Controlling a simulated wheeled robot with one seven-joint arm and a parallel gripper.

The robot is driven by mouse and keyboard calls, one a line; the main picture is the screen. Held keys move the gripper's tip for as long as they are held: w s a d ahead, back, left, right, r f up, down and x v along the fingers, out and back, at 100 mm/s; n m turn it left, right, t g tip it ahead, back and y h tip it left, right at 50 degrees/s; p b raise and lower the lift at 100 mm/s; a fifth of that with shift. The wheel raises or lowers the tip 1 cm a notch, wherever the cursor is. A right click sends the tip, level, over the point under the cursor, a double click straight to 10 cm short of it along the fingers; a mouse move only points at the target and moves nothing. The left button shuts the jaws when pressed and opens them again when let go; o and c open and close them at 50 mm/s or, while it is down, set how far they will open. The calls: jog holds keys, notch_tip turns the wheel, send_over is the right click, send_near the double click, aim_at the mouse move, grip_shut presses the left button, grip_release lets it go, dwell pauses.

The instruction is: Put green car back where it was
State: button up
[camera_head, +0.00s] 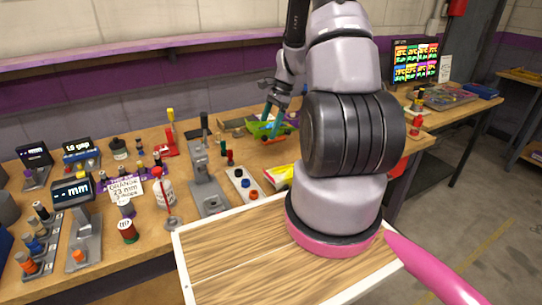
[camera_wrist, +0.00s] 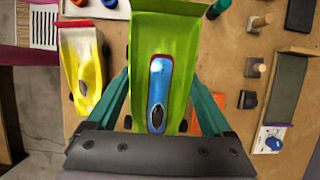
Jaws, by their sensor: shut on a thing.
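The green car (camera_wrist: 184,92), with a blue and red cockpit on top, is between the two teal fingers of my gripper (camera_wrist: 158,112) in the wrist view. My gripper is shut on its sides. In the head view, the green car (camera_head: 266,128) hangs in my gripper (camera_head: 270,121) over the back of the workbench. My arm is in front of part of the bench. A yellow car (camera_wrist: 83,68) with white and red parts lies left of the green car in the wrist view, and it also shows in the head view (camera_head: 279,175) near my arm.
A grey tray (camera_wrist: 294,86) stands at the right in the wrist view. An orange piece (camera_wrist: 211,117) lies under the right finger.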

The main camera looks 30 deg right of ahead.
notch_tip(320, 180, down, 9)
jog(key=shift+f, duration=0.1)
dwell(0.3)
jog(key=shift+f, duration=0.1)
jog(key=o, duration=1.5)
